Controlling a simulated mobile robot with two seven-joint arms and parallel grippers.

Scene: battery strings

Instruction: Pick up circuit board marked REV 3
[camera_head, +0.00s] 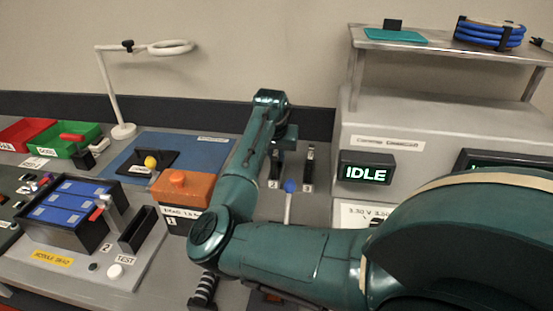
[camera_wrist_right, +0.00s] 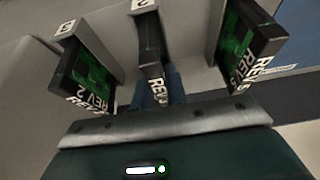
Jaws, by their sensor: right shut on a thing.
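The wrist view shows three dark-edged circuit boards in grey holders. The middle board (camera_wrist_right: 152,55), at the holder marked 2, has a label starting REV; its number is hidden. My right gripper (camera_wrist_right: 166,92) is shut on this board at its labelled end. The left board (camera_wrist_right: 88,70), at the holder marked 3, reads REV 2. The right board (camera_wrist_right: 250,55) shows green and a REV label whose number I cannot read surely. In the head view my right gripper (camera_head: 285,137) is over the small holders marked 2 and 3 (camera_head: 308,168). My left gripper is out of view.
A cabinet with an IDLE display (camera_head: 366,173) stands right of the holders. An orange box (camera_head: 184,188) is left of my right forearm. A battery module (camera_head: 70,205) and a lamp stand (camera_head: 122,130) are further left. A blue-tipped lever (camera_head: 289,188) stands near the holders.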

